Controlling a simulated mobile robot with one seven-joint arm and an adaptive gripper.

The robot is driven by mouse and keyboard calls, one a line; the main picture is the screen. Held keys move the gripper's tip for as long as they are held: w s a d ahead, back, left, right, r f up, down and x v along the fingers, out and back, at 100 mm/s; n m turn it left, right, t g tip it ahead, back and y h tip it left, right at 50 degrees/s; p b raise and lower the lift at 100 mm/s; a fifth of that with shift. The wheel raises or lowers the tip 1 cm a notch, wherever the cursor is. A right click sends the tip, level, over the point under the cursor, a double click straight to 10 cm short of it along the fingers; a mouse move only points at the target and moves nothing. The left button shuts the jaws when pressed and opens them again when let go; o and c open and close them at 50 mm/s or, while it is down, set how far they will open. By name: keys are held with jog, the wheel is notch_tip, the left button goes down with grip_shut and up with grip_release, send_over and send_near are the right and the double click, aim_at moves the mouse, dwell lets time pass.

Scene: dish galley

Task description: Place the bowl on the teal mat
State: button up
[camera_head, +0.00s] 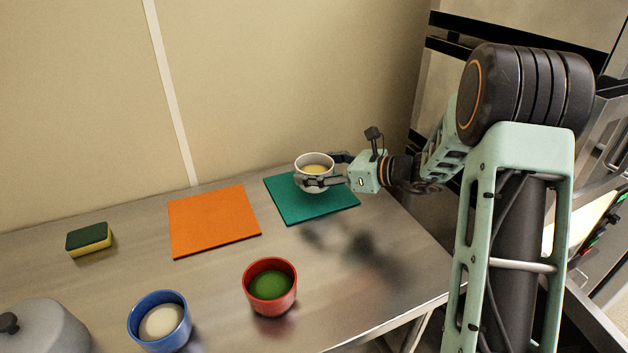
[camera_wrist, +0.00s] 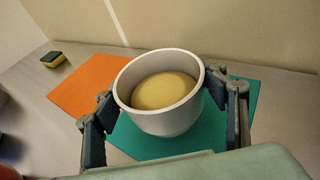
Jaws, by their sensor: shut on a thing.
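The bowl (camera_head: 314,162) is white with a yellowish round content. My gripper (camera_head: 325,174) is shut on it, with a finger on each side. In the wrist view the bowl (camera_wrist: 160,95) sits upright between the two fingers (camera_wrist: 157,118). The teal mat (camera_head: 312,207) lies on the metal table under the bowl; it also shows in the wrist view (camera_wrist: 135,143). The bowl appears over the mat's far part. I cannot tell for sure whether its base touches the mat, as the gripper hides part of its lower side.
An orange mat (camera_head: 213,221) lies left of the teal mat. A red bowl (camera_head: 270,287) with green content and a blue bowl (camera_head: 160,321) stand nearer the front. A sponge (camera_head: 89,239) and a grey lidded pot (camera_head: 40,329) are at left. A wall rises behind the table.

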jog(key=shift+w+a+f, duration=0.1)
jog(key=shift+f, duration=1.45)
jog(key=shift+f+b, duration=0.25)
jog(key=shift+b, duration=0.1)
jog(key=o, duration=1.5)
jog(key=shift+r, duration=0.3)
jog(key=v, duration=1.2)
jog(key=shift+p, duration=0.4)
